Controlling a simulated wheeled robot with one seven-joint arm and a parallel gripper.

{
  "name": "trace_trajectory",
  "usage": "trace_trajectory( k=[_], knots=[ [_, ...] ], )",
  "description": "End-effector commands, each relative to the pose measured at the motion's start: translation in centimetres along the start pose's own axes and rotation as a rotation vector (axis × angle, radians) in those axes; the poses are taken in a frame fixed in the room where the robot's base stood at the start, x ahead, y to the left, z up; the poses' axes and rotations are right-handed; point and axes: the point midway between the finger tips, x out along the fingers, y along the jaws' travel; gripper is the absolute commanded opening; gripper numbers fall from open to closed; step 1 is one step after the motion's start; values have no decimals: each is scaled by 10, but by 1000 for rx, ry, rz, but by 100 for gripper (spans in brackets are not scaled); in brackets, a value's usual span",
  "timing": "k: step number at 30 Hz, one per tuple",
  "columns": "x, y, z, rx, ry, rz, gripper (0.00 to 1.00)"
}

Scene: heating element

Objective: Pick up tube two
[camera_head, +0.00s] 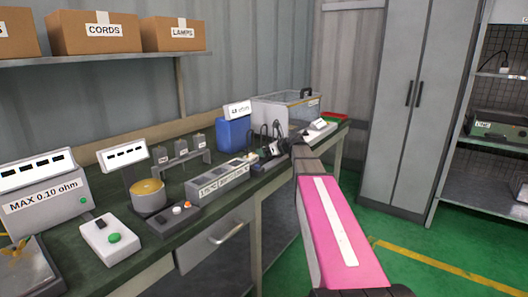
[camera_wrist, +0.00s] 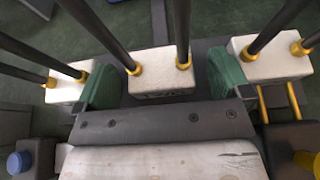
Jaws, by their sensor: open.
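Three dark heating tubes stand in a row in the wrist view, each with two rods, yellow collars and a white block: a left one (camera_wrist: 66,88), a middle one (camera_wrist: 160,72) and a right one (camera_wrist: 268,60). No number is readable on them. My gripper (camera_wrist: 162,82) is open, its green pads on either side of the middle block, in the gaps between the blocks. I see no clear contact, and cannot tell how deep the pads reach. In the head view my gripper (camera_head: 274,149) is at the bench, beside dark tube loops (camera_head: 265,134), and partly hides them.
A grey box with a row of slots (camera_head: 220,180) stands left of my gripper on the dark bench. A blue canister (camera_head: 233,134) and a clear-lidded case (camera_head: 286,112) stand behind. The neighbouring tubes leave only narrow gaps beside the pads.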

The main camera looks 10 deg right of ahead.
Motion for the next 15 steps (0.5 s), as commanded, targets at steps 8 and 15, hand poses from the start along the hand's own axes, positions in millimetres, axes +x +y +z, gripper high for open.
trace_trajectory(
  k=[8, 15],
  knots=[
    [-1, 0, 0, 0, 0, 0, 37],
    [-1, 0, 0, 0, -1, 0, 37]
  ],
)
